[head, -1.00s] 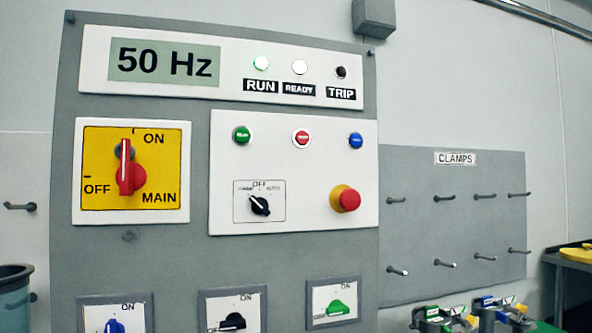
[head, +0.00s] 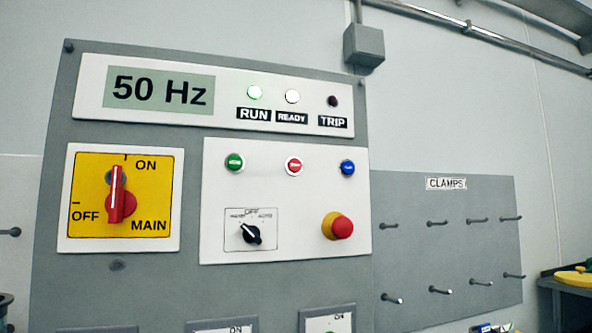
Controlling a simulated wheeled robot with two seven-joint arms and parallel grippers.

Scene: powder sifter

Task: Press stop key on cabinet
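The grey cabinet (head: 80,290) fills the left and middle of the head view. Its white button panel (head: 215,200) carries a green button (head: 235,162), a red button (head: 294,165) and a blue button (head: 347,167) in a row. The red button looks like the stop key, but its lettering is too small to read surely. Neither of my grippers shows in the head view.
Below the buttons are a black selector (head: 251,234) and a red mushroom button (head: 339,226) on a yellow base. The red main switch (head: 121,200) points to ON. A CLAMPS board (head: 420,265) with several pegs is at right. A grey bench (head: 560,285) stands far right.

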